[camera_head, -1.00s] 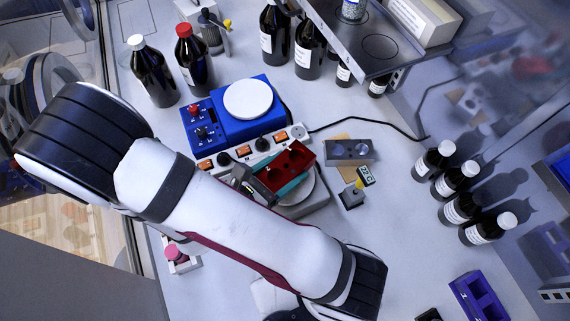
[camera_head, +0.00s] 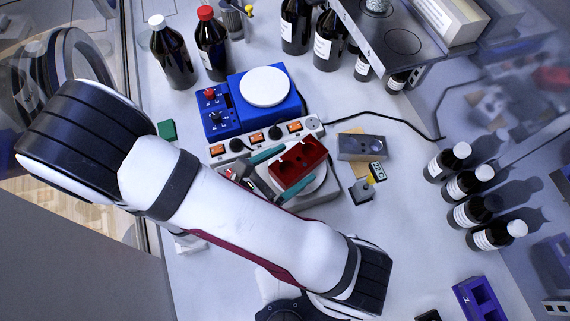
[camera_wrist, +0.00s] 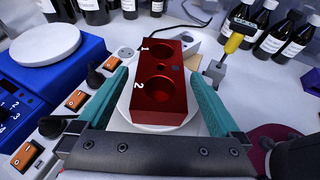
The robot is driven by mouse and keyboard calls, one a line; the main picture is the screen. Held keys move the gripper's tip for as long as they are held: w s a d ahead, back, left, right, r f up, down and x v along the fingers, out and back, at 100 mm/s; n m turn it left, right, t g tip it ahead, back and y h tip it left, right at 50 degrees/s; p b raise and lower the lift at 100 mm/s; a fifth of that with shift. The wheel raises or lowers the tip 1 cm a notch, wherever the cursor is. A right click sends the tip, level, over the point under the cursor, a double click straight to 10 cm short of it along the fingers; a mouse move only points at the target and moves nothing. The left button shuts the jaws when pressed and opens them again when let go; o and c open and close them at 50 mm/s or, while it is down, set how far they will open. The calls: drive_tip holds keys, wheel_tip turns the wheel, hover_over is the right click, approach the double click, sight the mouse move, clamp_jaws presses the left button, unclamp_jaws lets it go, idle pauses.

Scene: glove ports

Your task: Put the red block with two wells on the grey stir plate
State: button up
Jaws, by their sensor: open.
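The red block (camera_head: 300,163) sits on the white round top of the grey stir plate (camera_head: 322,196). In the wrist view the block (camera_wrist: 160,90) shows two round wells, marked 1 and 2, and the white top (camera_wrist: 128,117) shows around its near end. My gripper (camera_head: 302,166) is open, with one teal finger on each side of the block. In the wrist view my gripper (camera_wrist: 157,76) shows gaps between both fingers and the block. The arm and fingers hide part of the stir plate.
A blue stir plate (camera_head: 239,126) with a white top and a power strip (camera_head: 232,149) with orange switches stand behind. Dark bottles (camera_head: 468,185) stand farther right.

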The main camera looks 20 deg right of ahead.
drive_tip(key=v, duration=0.5)
